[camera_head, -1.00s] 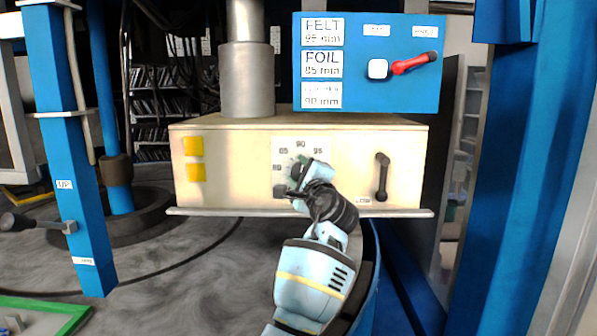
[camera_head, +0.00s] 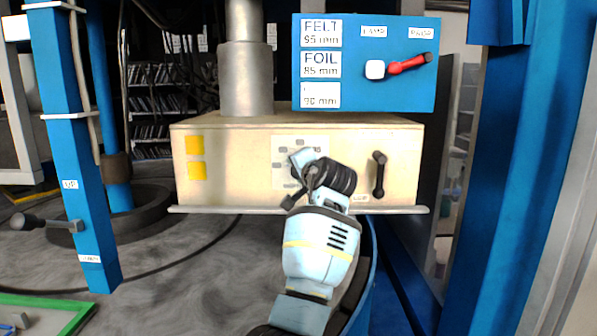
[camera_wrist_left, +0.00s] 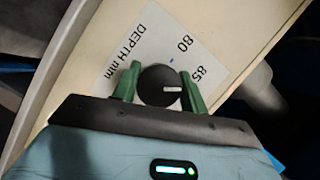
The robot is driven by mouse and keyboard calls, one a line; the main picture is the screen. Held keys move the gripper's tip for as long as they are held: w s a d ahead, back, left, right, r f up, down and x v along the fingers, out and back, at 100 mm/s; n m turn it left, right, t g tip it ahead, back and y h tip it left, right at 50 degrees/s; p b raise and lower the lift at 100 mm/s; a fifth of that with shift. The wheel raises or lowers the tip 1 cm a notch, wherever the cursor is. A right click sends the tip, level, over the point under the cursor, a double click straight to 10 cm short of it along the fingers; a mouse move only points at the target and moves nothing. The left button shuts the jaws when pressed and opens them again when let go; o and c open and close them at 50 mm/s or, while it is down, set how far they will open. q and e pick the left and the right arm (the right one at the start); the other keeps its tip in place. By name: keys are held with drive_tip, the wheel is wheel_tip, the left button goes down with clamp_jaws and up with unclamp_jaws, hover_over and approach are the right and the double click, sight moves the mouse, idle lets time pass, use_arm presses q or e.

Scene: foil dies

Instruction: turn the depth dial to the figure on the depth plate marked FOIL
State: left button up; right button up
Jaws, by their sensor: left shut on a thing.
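The depth plate (camera_head: 321,63) is the group of white labels on the blue panel; its FOIL label reads 85 mm. The black depth dial (camera_wrist_left: 152,94) shows in the left wrist view, on a white scale marked DEPTH mm (camera_wrist_left: 139,45) with 80 and 85 visible. My left gripper (camera_wrist_left: 161,80) has its green fingers shut on either side of the dial. The dial's white pointer points right, towards the 85 side; whether it is exactly on 85 I cannot tell. In the head view my arm hides the dial and part of the scale. My right gripper is out of view.
The cream box (camera_head: 230,178) also carries a black handle (camera_head: 379,174) right of the scale and two yellow squares at left. A blue post (camera_head: 75,170) with a black lever stands left.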

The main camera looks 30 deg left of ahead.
use_arm(q)
drive_tip(key=shift+n+h, duration=0.3)
drive_tip(key=shift+n, duration=0.3)
drive_tip(key=o, duration=1)
drive_tip(key=shift+w, duration=0.1)
drive_tip(key=v, duration=0.8)
